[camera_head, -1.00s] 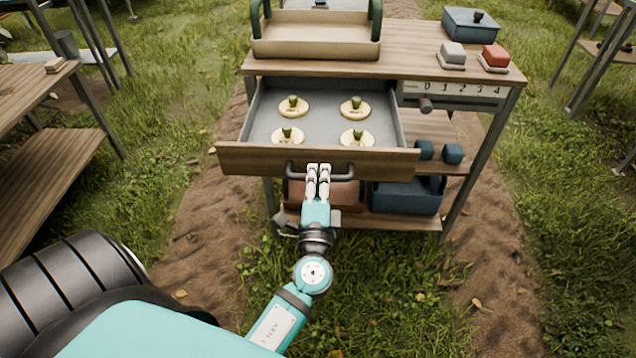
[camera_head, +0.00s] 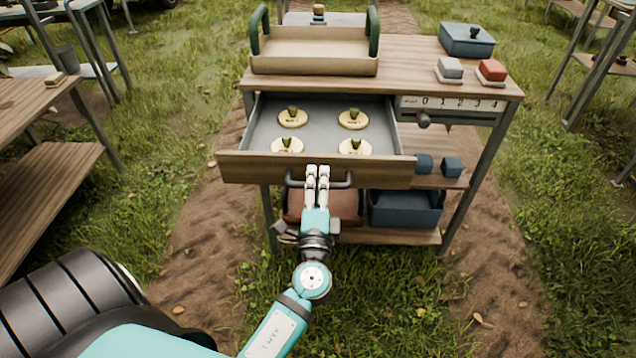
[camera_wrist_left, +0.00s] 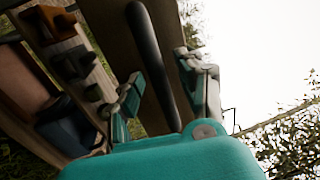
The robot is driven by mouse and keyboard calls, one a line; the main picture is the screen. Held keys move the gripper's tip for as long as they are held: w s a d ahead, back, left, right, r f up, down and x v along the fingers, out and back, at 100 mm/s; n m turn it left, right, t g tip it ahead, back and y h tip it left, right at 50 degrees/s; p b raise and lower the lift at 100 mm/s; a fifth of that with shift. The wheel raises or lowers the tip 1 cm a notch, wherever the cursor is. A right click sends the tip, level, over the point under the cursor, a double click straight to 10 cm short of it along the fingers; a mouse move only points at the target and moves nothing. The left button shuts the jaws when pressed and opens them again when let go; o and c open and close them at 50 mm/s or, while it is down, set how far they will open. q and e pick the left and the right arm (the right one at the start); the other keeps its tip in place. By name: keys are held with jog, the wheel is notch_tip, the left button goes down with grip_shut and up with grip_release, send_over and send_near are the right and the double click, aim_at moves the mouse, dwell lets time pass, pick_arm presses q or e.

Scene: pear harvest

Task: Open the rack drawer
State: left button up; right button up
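The rack drawer (camera_head: 228,169) is pulled out from under the rack's top, with its grey inside showing. Several round tan discs with green knobs (camera_head: 292,118) lie in it. Its dark bar handle (camera_head: 340,183) is on the wooden front. My left gripper (camera_head: 317,172) is at the middle of this handle. In the wrist view the handle bar (camera_wrist_left: 152,62) runs between the two fingers of my left gripper (camera_wrist_left: 160,80), which stand apart with gaps beside the bar. My right gripper is not in view.
A tan tray with green handles (camera_head: 315,66), a blue lidded box (camera_head: 467,40) and grey and red blocks (camera_head: 491,72) stand on the rack top (camera_head: 410,62). Blue and brown bins are below. A wooden bench (camera_head: 45,165) stands left; grass lies right.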

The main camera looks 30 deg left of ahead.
pick_arm(q)
jog(key=v, duration=1.2)
jog(key=shift+d+r, duration=0.1)
jog(key=s+f+n+g+h, duration=0.2)
jog(key=s+f+g, duration=0.15)
jog(key=f, duration=0.85)
jog(key=s+f+n+g+h, duration=0.25)
jog(key=f+g, duration=0.25)
jog(key=f, duration=0.7)
jog(key=s+f+n+g+h, duration=0.2)
jog(key=s+f+g+h, duration=0.15)
jog(key=f, duration=0.95)
jog(key=s+d+f+n+g+h, duration=0.3)
jog(key=s+d+f, duration=0.1)
jog(key=s+f, duration=0.25)
jog(key=s+a+r+p, duration=0.1)
jog(key=s+p, duration=0.6)
jog(key=s+a+r+g+p, duration=0.1)
jog(key=s+r+p, duration=0.1)
jog(key=s+p, duration=0.6)
jog(key=shift+s+a+y, duration=0.25)
jog(key=shift+a+y, duration=0.05)
jog(key=shift+a, duration=0.1)
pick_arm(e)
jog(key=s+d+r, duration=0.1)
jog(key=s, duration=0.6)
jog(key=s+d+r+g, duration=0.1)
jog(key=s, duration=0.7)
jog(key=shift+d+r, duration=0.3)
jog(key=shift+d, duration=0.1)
